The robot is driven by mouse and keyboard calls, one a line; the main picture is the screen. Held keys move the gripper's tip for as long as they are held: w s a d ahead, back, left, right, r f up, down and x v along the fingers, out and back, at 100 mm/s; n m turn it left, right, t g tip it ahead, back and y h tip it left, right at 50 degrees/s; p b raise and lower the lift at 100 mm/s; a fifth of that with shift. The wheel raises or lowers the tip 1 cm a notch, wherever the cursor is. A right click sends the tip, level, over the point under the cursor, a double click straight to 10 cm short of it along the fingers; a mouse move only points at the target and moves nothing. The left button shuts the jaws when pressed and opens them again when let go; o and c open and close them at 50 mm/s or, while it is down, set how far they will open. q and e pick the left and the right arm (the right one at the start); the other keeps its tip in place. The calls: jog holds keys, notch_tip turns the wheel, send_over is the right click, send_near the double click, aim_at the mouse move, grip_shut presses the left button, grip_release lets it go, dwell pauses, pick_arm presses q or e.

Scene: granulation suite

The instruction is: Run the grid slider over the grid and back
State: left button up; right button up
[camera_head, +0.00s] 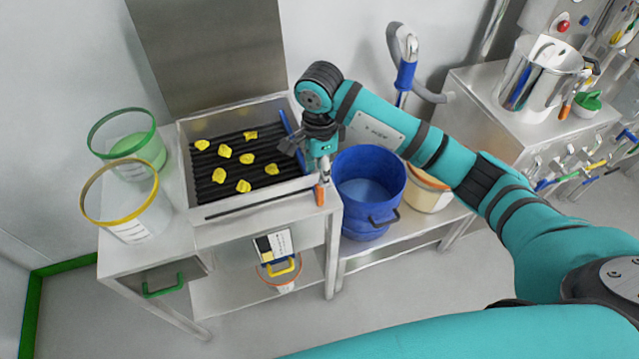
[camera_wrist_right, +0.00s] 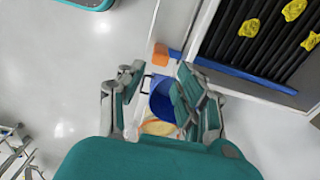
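The grid (camera_head: 205,170) is a tray of dark parallel bars in a steel frame on the table, with several yellow lumps (camera_head: 243,186) on it. The grid slider (camera_head: 289,124) is a blue bar along the grid's right side, with an orange end (camera_head: 320,195) at the front right corner. In the right wrist view the blue bar (camera_wrist_right: 240,80) and orange end (camera_wrist_right: 160,54) also show. My right gripper (camera_head: 306,149) is above the tray's right edge. Its fingers (camera_wrist_right: 158,76) are apart, with nothing visibly held between them; the orange end appears just beyond them. My left gripper is out of view.
Clear buckets with a green rim (camera_head: 122,114) and a yellow rim (camera_head: 120,160) stand left of the tray. A blue bucket (camera_head: 370,222) and a cream bucket (camera_head: 430,190) stand on the lower shelf at right. A steel panel (camera_head: 210,50) rises behind the tray.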

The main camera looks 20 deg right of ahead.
aim_at(319, 189)
notch_tip(319, 189, down, 7)
jog(key=shift+f+p, duration=0.2)
jog(key=shift+p, duration=0.4)
jog(key=shift+c, duration=0.2)
grip_shut()
jog(key=shift+a+b, duration=0.75)
jog(key=shift+a, duration=2.2)
jog(key=shift+s+a+b, duration=0.2)
jog(key=shift+a+b, duration=1.25)
jog(key=shift+a, duration=2.7)
